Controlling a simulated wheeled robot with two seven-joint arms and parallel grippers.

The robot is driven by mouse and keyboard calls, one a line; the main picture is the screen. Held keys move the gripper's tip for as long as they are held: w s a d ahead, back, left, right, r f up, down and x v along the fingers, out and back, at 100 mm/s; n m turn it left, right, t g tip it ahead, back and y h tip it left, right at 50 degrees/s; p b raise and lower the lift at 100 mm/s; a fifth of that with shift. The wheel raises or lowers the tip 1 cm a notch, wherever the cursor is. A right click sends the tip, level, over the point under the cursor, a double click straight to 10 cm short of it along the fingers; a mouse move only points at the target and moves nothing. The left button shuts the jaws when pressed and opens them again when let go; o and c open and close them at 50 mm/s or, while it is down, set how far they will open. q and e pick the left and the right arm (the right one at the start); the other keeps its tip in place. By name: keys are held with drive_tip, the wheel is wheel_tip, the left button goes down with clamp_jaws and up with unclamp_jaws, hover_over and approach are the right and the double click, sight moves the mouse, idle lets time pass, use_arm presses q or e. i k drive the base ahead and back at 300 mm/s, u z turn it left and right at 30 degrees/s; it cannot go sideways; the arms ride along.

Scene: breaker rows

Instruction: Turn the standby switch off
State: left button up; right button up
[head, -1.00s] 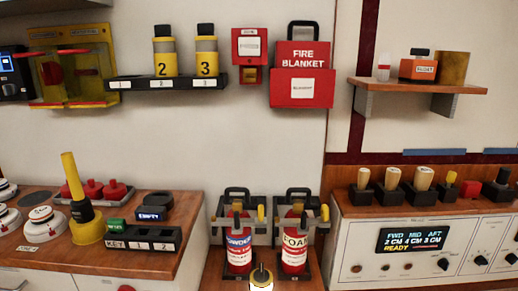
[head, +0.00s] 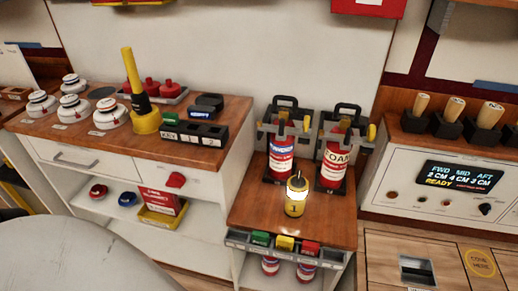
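No switch with a readable standby label shows in the head view. A white control panel (head: 403,162) stands at the right, cut off by the picture edge. Its dark display (head: 458,177) reads FWD, MID, AFT with centimetre values and READY below. Small round parts and a black knob (head: 485,208) sit under the display; their labels are too small to read. Several wooden-handled levers in black bases, one of them a lever (head: 451,112), stand on top of the panel. Neither of my grippers is in view.
A low wooden stand (head: 330,228) holds two red extinguishers and a lit yellow lamp (head: 296,197). Coloured blocks sit in a rack (head: 238,240) on its front. A cabinet (head: 90,150) at left carries white round detectors and a yellow plunger-shaped tool (head: 146,122).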

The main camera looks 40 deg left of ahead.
sight(176, 180)
drive_tip(key=z, duration=1.4)
drive_tip(key=k, duration=1.45)
drive_tip(key=u, duration=1.7)
drive_tip(key=k, duration=1.2)
drive_tip(key=u, duration=0.15)
drive_tip(key=i, duration=0.5)
drive_tip(key=u, duration=0.9)
drive_tip(key=i, duration=0.9)
drive_tip(key=z, duration=0.05)
